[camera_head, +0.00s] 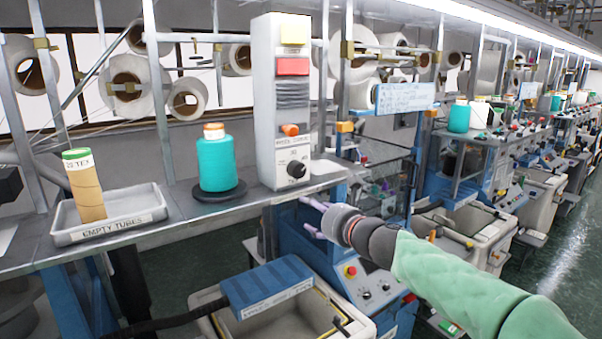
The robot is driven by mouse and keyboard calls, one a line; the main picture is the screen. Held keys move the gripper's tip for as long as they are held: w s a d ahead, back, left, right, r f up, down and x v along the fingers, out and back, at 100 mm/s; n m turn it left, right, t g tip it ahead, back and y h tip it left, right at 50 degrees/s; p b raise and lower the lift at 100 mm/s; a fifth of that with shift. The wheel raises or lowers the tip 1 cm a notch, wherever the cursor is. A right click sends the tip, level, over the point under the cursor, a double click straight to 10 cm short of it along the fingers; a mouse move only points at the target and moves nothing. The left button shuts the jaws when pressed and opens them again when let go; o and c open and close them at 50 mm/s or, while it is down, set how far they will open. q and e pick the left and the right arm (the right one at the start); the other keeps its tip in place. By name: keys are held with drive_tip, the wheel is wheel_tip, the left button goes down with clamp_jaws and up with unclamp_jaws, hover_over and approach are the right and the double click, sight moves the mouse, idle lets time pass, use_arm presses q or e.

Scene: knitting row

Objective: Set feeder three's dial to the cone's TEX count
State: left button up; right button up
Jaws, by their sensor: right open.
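A teal yarn cone (219,163) stands upright on a dark round base on the grey shelf; I see no readable TEX count on it. To its right stands a tall grey feeder box (264,110) with yellow and red panels, an orange part and a label. Its round black dial (296,169) is low on the front; its setting is too small to read. My right gripper (303,215) is below and slightly right of the dial, apart from it. Its pale purple fingers are open and empty. My left gripper is out of view.
A grey tray (112,228) labelled "EMPTY TUBES" holds an upright brown tube (86,196) with a green-topped label ending in "TEX"; its digits are unclear. The shelf edge and a blue machine (265,283) lie near my right gripper. More machines line the right aisle.

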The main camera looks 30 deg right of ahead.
drive_tip(key=m+t, duration=0.2)
approach(299, 171)
drive_tip(key=w, duration=0.9)
drive_tip(key=shift+w, duration=0.2)
drive_tip(key=shift+a, duration=0.1)
drive_tip(key=c, duration=1.1)
